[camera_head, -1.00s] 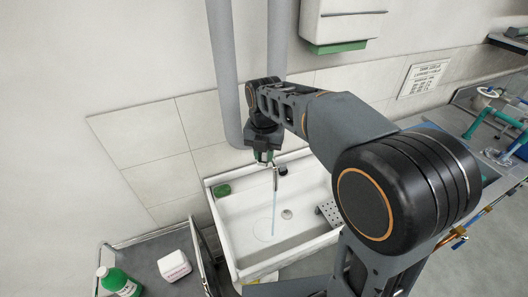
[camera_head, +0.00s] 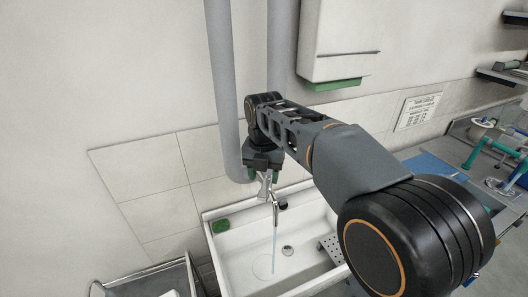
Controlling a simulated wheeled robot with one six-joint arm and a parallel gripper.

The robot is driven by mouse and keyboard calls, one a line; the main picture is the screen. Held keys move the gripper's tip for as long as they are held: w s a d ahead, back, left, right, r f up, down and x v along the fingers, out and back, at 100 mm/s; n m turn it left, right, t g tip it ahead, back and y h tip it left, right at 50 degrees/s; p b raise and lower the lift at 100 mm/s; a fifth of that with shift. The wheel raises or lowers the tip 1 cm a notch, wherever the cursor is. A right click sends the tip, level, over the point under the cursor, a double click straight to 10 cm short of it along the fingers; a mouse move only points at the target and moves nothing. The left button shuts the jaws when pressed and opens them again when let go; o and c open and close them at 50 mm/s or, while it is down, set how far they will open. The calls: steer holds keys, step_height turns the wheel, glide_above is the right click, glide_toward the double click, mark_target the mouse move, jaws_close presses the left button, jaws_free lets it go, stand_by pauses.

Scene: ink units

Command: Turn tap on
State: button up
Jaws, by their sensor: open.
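The tap (camera_head: 274,200) is a thin metal spout above the white sink (camera_head: 215,258). A pale blue stream of water (camera_head: 274,247) falls from it into the basin. My gripper (camera_head: 265,186) is just above and to the left of the tap, pointing down, with its jaws open and nothing visibly held. A light-coloured piece, perhaps the tap's lever, shows between or just below the fingers. The arm hides part of the wall behind the tap, and I cannot tell whether the fingers touch the tap.
A green sponge (camera_head: 221,225) lies on the sink's back left corner. Grey vertical pipes (camera_head: 222,90) run down the wall close to my arm. A white dispenser (camera_head: 341,40) hangs above. A cart (camera_head: 150,284) stands at the lower left.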

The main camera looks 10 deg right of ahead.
step_height(320, 180, up, 9)
stand_by(0.3)
steer(key=shift+f, duration=0.15)
